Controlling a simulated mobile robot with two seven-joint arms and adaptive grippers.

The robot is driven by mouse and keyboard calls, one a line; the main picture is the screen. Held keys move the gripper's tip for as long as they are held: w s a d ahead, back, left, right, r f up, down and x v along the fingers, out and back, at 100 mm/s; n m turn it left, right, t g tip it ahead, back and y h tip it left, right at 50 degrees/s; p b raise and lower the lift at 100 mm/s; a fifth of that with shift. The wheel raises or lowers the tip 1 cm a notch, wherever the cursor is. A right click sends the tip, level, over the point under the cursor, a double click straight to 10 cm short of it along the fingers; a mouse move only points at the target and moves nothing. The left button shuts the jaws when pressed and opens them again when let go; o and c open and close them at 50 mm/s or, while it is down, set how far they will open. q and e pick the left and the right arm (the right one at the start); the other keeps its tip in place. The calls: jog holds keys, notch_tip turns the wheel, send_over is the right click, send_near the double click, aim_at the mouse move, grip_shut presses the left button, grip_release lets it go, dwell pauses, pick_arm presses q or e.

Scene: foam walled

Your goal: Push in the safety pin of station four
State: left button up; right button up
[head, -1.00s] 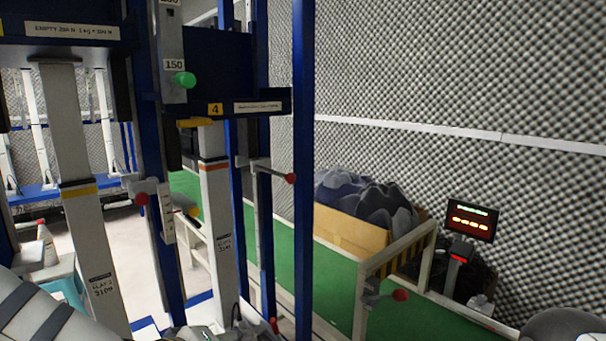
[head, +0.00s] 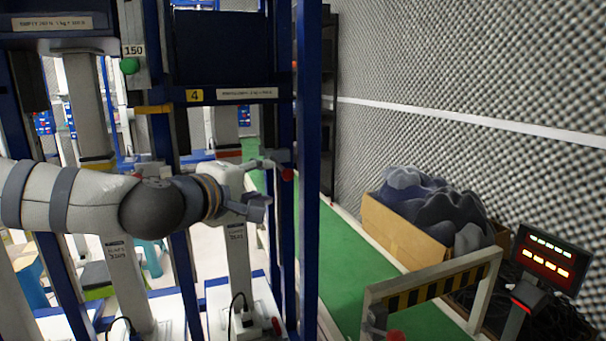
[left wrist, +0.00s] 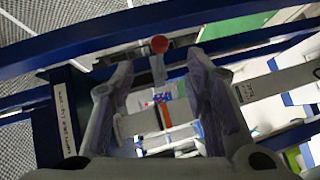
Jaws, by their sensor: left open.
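Station four shows in the head view by its yellow "4" label (head: 195,95) on a dark blue crossbeam. Below it, at the right post, is the safety pin with a round red knob (head: 287,174). My left gripper (head: 264,186) is open and empty, just left of the knob. In the left wrist view the red knob (left wrist: 159,44) shows just beyond and between the spread fingertips of my left gripper (left wrist: 160,72). I cannot tell whether a finger touches the pin. My gripper and arm hide part of the white column below the label. My right gripper is not in view.
Blue upright posts (head: 308,150) stand close to my left gripper. A green knob (head: 129,66) sits up at the left. To the right are a striped barrier (head: 430,285), a cardboard box (head: 385,225) with dark foam and a lit display (head: 545,258).

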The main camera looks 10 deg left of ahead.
aim_at(283, 176)
pick_arm(q)
jog(key=x, duration=0.3)
jog(key=b+x, duration=0.1)
jog(key=x, duration=0.3)
jog(key=b+x, duration=0.1)
jog(key=x, duration=0.3)
jog(key=shift+w+a+f, duration=0.1)
jog(key=shift+a, duration=0.2)
jog(key=shift+w+d, duration=0.1)
jog(key=shift+w, duration=0.3)
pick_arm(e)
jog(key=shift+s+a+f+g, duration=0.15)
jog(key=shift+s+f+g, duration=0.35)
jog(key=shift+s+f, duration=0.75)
pick_arm(q)
grip_shut()
